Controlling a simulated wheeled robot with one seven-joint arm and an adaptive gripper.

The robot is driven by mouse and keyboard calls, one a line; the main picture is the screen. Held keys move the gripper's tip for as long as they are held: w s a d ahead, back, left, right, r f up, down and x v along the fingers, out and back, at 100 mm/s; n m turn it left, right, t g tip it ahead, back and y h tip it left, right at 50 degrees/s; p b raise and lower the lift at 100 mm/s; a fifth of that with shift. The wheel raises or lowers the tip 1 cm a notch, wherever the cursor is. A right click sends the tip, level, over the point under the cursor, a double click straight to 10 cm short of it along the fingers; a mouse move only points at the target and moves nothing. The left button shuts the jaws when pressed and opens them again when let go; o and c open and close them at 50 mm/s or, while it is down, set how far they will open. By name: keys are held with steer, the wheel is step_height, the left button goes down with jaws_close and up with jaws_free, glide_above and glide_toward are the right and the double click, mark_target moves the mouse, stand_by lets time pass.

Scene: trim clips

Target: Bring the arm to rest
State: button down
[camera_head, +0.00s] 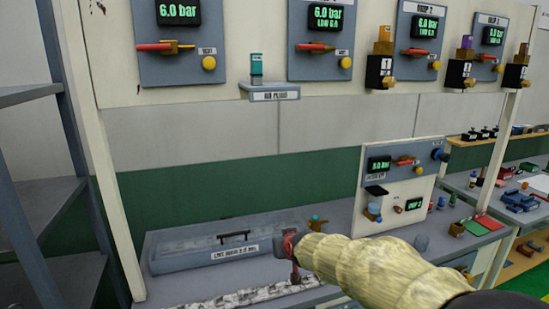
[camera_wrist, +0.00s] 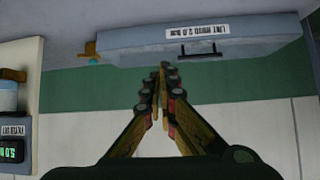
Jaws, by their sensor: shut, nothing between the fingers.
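My arm comes in from the lower right of the head view, a tan ribbed sleeve ending in my gripper (camera_head: 290,247), which hangs over the bench near the front of the labelled case. In the wrist view my gripper (camera_wrist: 163,70) is shut, its fingertips together with nothing between them. The closed grey case (camera_head: 205,250) with a black handle lies on the bench. It also shows in the wrist view (camera_wrist: 245,42), beyond the fingertips. I cannot tell the exact gap between the fingers and the case.
A panel with a gauge (camera_head: 400,190) stands on the bench right of my gripper. A mottled strip (camera_head: 245,296) lies along the bench front. Gauge boards (camera_head: 180,40) hang above, with a small shelf (camera_head: 270,92) holding a teal piece. A grey rack (camera_head: 40,200) stands at left.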

steer(key=s+d+r+g+h, duration=0.15)
steer(key=s+d, duration=0.25)
steer(key=s, duration=0.4)
steer(key=s+d+r+m, duration=0.1)
steer(key=s+d+r, duration=0.25)
steer(key=s, duration=0.35)
steer(key=s+d+r+g, duration=0.1)
steer(key=s+d, duration=0.4)
steer(key=s, duration=0.3)
steer(key=s+d+f+g, duration=0.1)
steer(key=s+d, duration=0.1)
steer(key=s, duration=0.7)
steer(key=s+d+f+m+g+h, duration=0.1)
steer(key=s+d+f, duration=0.1)
steer(key=s, duration=0.8)
steer(key=shift+s+d+f+m, duration=0.2)
steer(key=shift+d+f+m, duration=0.1)
steer(key=shift+d, duration=0.25)
steer(key=shift+r, duration=0.1)
